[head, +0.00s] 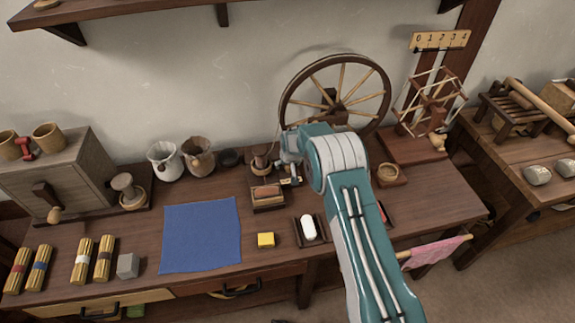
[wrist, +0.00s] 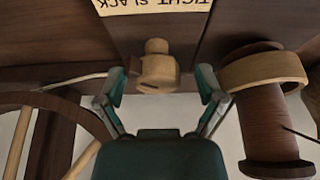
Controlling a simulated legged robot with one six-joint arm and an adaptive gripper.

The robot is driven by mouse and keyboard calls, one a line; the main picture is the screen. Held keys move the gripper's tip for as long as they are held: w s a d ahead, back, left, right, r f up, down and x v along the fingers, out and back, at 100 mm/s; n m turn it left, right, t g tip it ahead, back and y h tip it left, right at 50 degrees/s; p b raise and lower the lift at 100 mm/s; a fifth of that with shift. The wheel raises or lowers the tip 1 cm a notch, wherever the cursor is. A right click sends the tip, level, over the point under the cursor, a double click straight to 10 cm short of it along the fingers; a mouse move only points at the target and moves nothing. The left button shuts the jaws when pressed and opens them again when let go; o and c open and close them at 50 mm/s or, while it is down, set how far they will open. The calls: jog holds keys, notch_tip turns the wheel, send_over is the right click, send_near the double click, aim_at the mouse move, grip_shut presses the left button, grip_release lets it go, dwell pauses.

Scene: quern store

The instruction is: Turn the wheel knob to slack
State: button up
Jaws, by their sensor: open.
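The pale wooden wheel knob (wrist: 157,70) shows in the wrist view, with a rounded nub and a small dark piece on its left side. A cream label (wrist: 155,5) with upside-down lettering, "TIGHT" and "SLACK", lies just beyond it, partly cut off. My gripper (wrist: 160,82) is open, with one finger on either side of the knob and gaps showing on both sides. In the head view my gripper (head: 291,158) is left of the spoked wheel's base; the knob is hard to make out there. The spoked wheel (head: 289,101) stands behind my arm.
In the wrist view a brown spool (wrist: 268,120) with a pale ring stands close to the right finger, and the wheel rim (wrist: 75,118) is at left. A blue cloth (head: 201,235), yellow block (head: 266,240) and cups (head: 165,160) are on the bench.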

jog(key=shift+d+r, duration=0.1)
jog(key=shift+r, duration=0.05)
jog(key=shift+r, duration=0.3)
jog(key=v, duration=1.1)
jog(key=shift+s+f, duration=0.1)
jog(key=shift+s, duration=0.15)
